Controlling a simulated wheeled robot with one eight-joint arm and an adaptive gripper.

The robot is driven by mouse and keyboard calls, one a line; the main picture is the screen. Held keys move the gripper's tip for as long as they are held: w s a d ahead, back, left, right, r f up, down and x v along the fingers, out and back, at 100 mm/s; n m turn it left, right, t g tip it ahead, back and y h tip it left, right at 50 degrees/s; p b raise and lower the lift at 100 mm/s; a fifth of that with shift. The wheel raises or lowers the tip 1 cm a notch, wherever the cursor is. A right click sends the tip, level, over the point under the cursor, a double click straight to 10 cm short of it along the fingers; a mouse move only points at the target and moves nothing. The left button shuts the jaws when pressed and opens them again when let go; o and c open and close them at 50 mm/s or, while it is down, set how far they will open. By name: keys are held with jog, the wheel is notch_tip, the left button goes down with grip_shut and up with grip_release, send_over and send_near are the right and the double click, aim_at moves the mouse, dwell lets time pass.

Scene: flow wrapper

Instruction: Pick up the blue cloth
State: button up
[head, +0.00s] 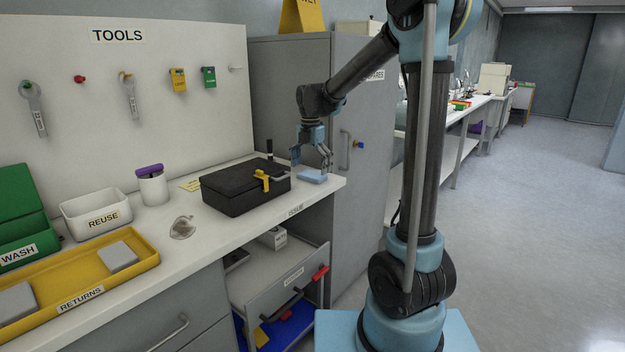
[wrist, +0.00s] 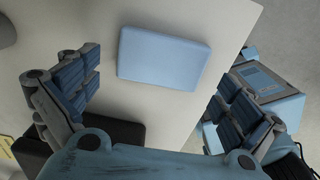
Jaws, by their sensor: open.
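The blue cloth (head: 312,176) is a light blue, flat, folded rectangle lying on the white counter near its right end. In the wrist view the cloth (wrist: 162,58) lies flat near the counter's edge, ahead of and between the two fingers. My gripper (head: 311,160) is open above the cloth, pointing down at it. In the wrist view its fingers (wrist: 155,85) stand wide apart on either side, and nothing is between them in their grip. Whether the fingertips touch the counter cannot be told.
A black case (head: 243,190) with a yellow clasp stands left of the cloth. A grey cabinet (head: 347,215) rises behind the counter's right end. An open drawer (head: 285,278) juts out below. A yellow returns tray (head: 140,236) lies far left.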

aim_at(311, 174)
jog(key=shift+f, duration=0.85)
jog(key=c, duration=0.7)
jog(key=shift+r, duration=0.1)
notch_tip(311, 174, up, 10)
jog(key=shift+c, duration=0.2)
